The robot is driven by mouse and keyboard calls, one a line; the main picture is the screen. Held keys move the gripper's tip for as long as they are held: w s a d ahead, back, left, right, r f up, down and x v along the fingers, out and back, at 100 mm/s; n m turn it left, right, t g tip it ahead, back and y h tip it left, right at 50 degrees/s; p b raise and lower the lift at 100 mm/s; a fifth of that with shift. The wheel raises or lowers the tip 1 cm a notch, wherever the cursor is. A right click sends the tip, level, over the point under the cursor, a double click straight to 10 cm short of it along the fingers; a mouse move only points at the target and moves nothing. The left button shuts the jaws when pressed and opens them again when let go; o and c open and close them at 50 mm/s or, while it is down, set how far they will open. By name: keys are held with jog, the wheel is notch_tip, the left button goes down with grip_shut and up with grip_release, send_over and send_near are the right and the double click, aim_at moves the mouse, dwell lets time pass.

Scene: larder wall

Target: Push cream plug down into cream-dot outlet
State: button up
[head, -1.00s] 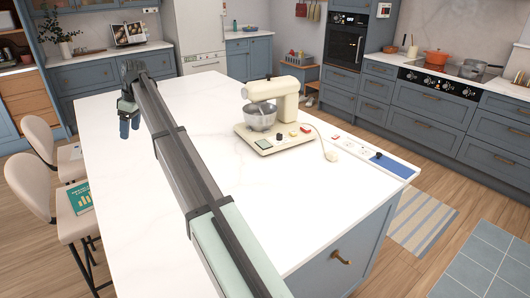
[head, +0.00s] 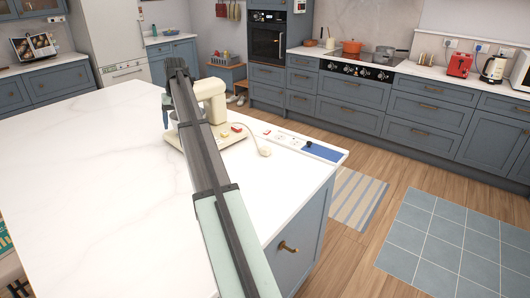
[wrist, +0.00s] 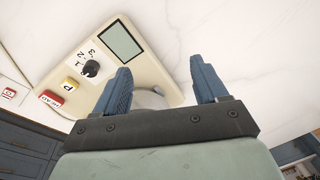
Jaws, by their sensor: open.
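The cream plug (head: 265,152), with its cord running back to the mixer, is on the white island top at the near edge of the white outlet strip (head: 297,147) in the head view. It appears out of the outlets. A cream dot is too small to make out. My gripper (wrist: 160,76) is open and empty, with two blue fingers over the cream mixer's (wrist: 160,92) base in the wrist view. In the head view my gripper is left of the mixer (head: 211,95), well away from the plug. My arm hides part of the mixer and its bowl.
The outlet strip has a red switch at its far end and a blue pad (head: 322,151) at its near end, along the island's right edge. The white island top (head: 90,180) is clear to the left. The mixer stands between my gripper and the strip.

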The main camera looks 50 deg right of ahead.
jog(key=s+d+m, duration=0.7)
jog(key=s+d, duration=0.5)
jog(key=d, duration=0.2)
jog(key=m+g+h, duration=0.1)
jog(key=m, duration=0.4)
send_over(266, 148)
jog(key=f, duration=0.1)
jog(key=shift+a+f, duration=0.1)
jog(key=shift+a, duration=0.05)
notch_tip(266, 148, down, 8)
jog(key=shift+f, duration=0.3)
jog(key=shift+w+d+f, duration=0.1)
jog(key=shift+d+f, duration=0.05)
jog(key=shift+f, duration=1.15)
jog(key=shift+w+d+f, duration=0.1)
jog(key=shift+f, duration=1.2)
